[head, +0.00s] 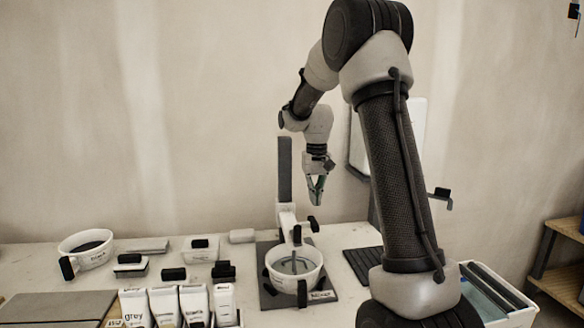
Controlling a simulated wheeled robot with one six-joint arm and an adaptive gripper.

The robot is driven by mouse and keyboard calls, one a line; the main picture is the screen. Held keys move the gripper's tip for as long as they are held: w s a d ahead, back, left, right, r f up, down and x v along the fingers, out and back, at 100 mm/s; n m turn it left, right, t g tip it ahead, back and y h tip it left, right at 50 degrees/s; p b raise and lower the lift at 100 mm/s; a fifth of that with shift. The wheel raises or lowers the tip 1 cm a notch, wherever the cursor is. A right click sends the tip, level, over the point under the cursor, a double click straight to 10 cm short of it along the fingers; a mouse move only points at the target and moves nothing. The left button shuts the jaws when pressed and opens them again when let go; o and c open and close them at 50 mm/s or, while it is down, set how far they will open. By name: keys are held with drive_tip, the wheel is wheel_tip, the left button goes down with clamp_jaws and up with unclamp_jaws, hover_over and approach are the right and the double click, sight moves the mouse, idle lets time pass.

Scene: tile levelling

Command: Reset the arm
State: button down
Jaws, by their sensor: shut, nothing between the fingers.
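My arm rises at the right of the head view and bends over to the left. My gripper (316,201) hangs from it, pointing down, with its fingertips together and nothing held. It is in the air above a white bowl (294,278), apart from it. The bowl sits on a dark stand (266,292) with an upright grey post (285,170) behind it.
A second white bowl (86,252) with dark contents stands at the left. Several labelled pouches (164,306) stand at the front. A tub (520,315) is at the right, beside a wooden shelf (556,262). My arm hides part of a white panel (357,145).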

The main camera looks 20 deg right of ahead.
wheel_tip(320, 180, up, 2)
drive_tip(key=shift+r, duration=0.1)
idle(0.5)
